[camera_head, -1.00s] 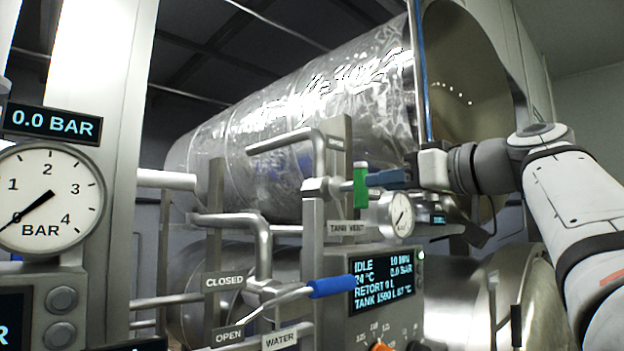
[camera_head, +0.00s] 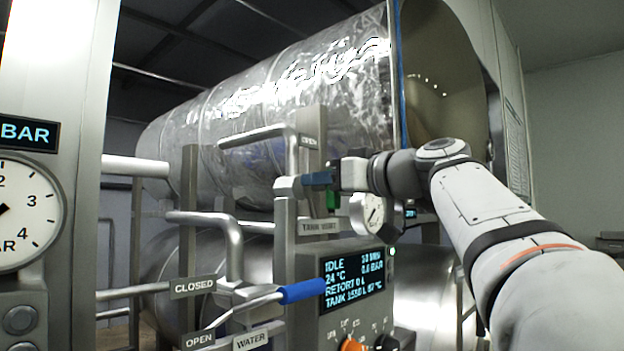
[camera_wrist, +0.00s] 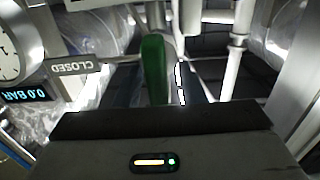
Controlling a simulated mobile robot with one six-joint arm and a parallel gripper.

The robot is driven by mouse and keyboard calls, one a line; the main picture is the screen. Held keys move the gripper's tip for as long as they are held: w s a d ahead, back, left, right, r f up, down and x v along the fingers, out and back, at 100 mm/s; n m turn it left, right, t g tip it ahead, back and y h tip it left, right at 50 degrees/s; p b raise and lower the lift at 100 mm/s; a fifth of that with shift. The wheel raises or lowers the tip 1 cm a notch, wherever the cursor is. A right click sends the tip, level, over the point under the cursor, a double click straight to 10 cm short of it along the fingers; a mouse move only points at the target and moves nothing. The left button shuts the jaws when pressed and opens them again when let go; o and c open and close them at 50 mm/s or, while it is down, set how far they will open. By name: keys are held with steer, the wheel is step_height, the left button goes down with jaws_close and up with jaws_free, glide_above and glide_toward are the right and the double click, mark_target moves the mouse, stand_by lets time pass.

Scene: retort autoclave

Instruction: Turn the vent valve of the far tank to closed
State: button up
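The vent valve has a green handle (camera_head: 333,199) that stands upright beside the metal valve body (camera_head: 287,187), above the "TANK VENT" plate (camera_head: 319,226). In the wrist view the green handle (camera_wrist: 153,70) is also upright, between my dark fingers. My gripper (camera_head: 320,180) reaches the valve from the right, its fingertips covering the middle of the handle. The fingers look apart, with a narrow gap beside the handle in the wrist view. A "CLOSED" plate (camera_wrist: 82,66) shows upside down left of the handle there.
A lower valve with a blue lever (camera_head: 302,291) has "CLOSED" (camera_head: 192,287), "OPEN" (camera_head: 198,341) and "WATER" (camera_head: 250,340) plates. The control panel (camera_head: 352,278) and a small gauge (camera_head: 367,212) are close below my gripper. A large foil-clad tank (camera_head: 290,90) lies behind.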

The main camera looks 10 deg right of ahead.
jaws_close()
stand_by(0.4)
steer(key=shift+m, duration=0.3)
steer(key=shift+w+d+f+m+p, duration=0.1)
steer(key=shift+d+f+m+p, duration=0.1)
steer(key=shift+m, duration=2.65)
steer(key=shift+w+d+f+m+p, duration=0.1)
steer(key=shift+w+f+m+p, duration=0.05)
steer(key=shift+m, duration=2.75)
steer(key=shift+w+d+f+m+p, duration=0.1)
steer(key=shift+d+f+m+p, duration=0.1)
steer(key=shift+m, duration=2.65)
